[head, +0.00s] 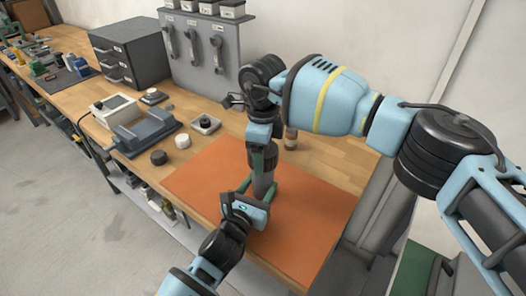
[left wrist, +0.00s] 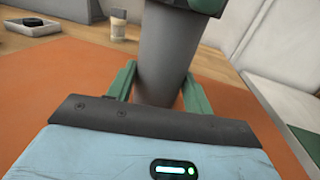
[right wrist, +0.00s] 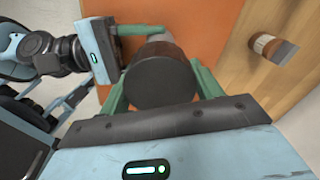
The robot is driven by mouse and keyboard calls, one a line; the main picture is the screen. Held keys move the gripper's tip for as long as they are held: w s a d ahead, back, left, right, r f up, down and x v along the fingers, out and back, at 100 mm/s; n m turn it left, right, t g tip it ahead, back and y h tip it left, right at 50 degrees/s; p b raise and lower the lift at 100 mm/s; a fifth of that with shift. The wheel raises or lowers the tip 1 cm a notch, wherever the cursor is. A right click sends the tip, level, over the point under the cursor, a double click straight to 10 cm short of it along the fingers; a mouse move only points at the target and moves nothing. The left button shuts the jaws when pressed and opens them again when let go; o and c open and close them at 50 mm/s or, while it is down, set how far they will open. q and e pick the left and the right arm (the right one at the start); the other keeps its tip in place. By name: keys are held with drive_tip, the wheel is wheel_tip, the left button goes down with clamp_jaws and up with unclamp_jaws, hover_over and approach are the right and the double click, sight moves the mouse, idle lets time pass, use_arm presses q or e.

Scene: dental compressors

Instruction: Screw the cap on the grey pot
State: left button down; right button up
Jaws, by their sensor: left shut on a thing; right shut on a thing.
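The grey pot (head: 264,184) stands upright on the orange mat (head: 312,215); it also shows as a grey cylinder in the left wrist view (left wrist: 164,62). My left gripper (head: 255,196) is shut on its side, with a green finger on either side (left wrist: 158,92). My right gripper (head: 263,160) points down from above and is shut on the dark round cap (right wrist: 160,76). The cap is at the top of the pot, in line with it. The seam between cap and pot is hidden by the fingers, so I cannot tell how far the thread is engaged.
A small jar with a brown band (head: 291,138) stands behind the mat. A black round piece (head: 158,158), a white one (head: 182,141), a small tray (head: 205,125) and a grey device (head: 146,132) lie to the left. The mat's right side is clear.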

drive_tip(key=o, duration=1.2)
drive_tip(key=shift+c, duration=0.2)
drive_tip(key=shift+r, duration=0.1)
wheel_tip(320, 180, up, 12)
use_arm(q)
drive_tip(key=c, duration=0.5)
unclamp_jaws()
drive_tip(key=shift+v, duration=3.9)
use_arm(e)
drive_tip(key=shift+f, duration=0.2)
